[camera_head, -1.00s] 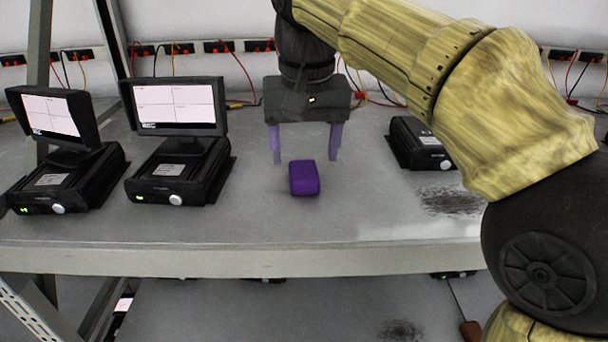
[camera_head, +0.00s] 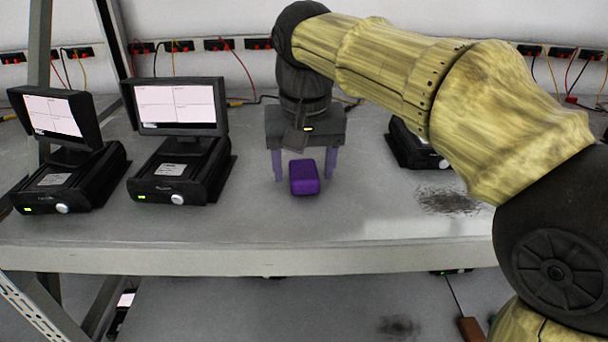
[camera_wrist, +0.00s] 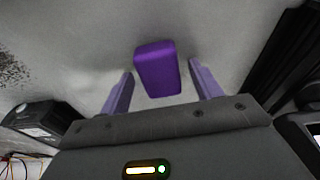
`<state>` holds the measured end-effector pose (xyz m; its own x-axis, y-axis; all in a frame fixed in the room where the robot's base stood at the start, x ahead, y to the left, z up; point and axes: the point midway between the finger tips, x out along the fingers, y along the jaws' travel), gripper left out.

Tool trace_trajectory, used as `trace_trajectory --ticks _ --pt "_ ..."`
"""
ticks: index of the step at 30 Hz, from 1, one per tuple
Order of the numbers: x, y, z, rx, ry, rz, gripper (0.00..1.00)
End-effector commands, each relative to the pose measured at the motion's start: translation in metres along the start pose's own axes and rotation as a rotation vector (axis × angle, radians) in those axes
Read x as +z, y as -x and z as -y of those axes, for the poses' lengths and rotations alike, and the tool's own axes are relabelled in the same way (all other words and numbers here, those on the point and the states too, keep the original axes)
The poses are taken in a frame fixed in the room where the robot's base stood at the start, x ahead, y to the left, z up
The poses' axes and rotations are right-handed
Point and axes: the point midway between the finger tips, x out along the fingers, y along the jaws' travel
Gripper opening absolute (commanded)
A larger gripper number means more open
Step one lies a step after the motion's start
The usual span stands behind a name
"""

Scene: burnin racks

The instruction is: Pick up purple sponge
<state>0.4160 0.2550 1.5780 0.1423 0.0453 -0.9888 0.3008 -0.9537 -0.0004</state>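The purple sponge (camera_head: 305,178) lies on the grey shelf top (camera_head: 330,225) in the head view. My gripper (camera_head: 304,172) points down just behind the sponge. Its two lavender fingers are spread, one toward each side of the sponge, with nothing clamped between them. In the wrist view the sponge (camera_wrist: 157,70) shows beyond and between the open fingertips (camera_wrist: 160,68), with gaps on both sides. I cannot tell whether the fingertips touch the shelf.
Two black devices with screens, one at the far left (camera_head: 68,178) and one nearer (camera_head: 180,172), stand left of the sponge. Another black device (camera_head: 408,150) stands to the right, partly behind my arm. The shelf's front edge (camera_head: 250,262) is close; the front strip is clear.

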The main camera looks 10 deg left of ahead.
Motion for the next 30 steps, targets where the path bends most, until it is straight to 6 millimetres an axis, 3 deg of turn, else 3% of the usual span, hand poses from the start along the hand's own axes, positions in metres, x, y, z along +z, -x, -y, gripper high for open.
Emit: trace_trajectory --ticks 1,6,20,30 --pt "0.0 0.0 0.0 0.0 0.0 0.0 0.54" --pt "0.0 0.0 0.0 0.0 -0.001 0.0 0.2" --pt "-0.002 0.008 0.0 0.0 0.0 -0.001 0.19" --pt "-0.009 0.053 0.001 -0.003 0.0 -0.003 0.19"
